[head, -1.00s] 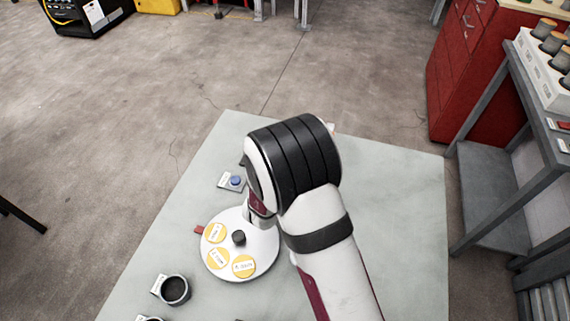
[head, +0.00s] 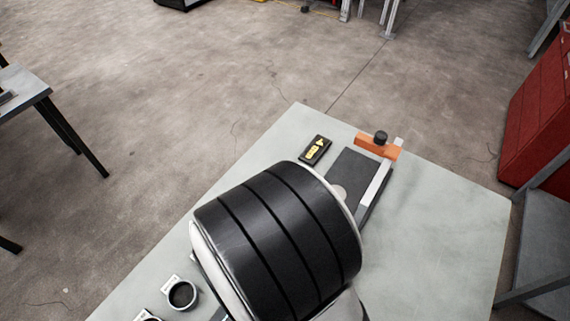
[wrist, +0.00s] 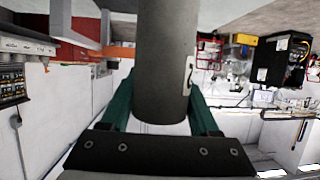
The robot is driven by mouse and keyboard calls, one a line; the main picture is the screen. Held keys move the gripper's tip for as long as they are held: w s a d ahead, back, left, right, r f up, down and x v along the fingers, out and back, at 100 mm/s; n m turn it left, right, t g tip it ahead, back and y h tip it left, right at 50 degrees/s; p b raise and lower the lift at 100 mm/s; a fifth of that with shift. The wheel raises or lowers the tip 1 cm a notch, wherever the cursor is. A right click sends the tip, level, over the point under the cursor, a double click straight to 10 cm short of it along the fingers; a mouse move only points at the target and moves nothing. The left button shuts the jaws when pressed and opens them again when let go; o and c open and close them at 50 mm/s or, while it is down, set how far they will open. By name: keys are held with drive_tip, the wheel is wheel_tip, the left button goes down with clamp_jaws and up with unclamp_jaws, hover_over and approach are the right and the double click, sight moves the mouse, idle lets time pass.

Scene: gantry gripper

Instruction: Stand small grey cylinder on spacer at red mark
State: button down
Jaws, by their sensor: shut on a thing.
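In the wrist view my gripper (wrist: 160,100) is shut on a dark grey cylinder (wrist: 160,60), with a green finger on each side of it. The cylinder has a small white label on its right side. In the head view my arm's broad black-banded part hides the gripper and the cylinder. I cannot pick out the spacer or the red mark in the current frames.
At the table's far end are an orange block (head: 377,146) with a black knob, a dark plate (head: 352,170) with a pale strip, and a black box with yellow marking (head: 315,150). A black cup (head: 182,294) stands near left. The table's right side (head: 440,230) is clear.

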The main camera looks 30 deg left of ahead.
drive_tip(key=s+a+f, duration=0.1)
drive_tip(key=a+f, duration=0.3)
drive_tip(key=f, duration=0.1)
drive_tip(key=s+a+f, duration=0.1)
drive_tip(key=a+f, duration=0.1)
drive_tip(key=shift+s+a+f, duration=0.3)
drive_tip(key=shift+a+f, duration=0.05)
drive_tip(key=shift+a, duration=0.05)
drive_tip(key=shift+f, duration=0.3)
drive_tip(key=shift+f, duration=0.15)
drive_tip(key=shift+c, duration=0.6)
unclamp_jaws()
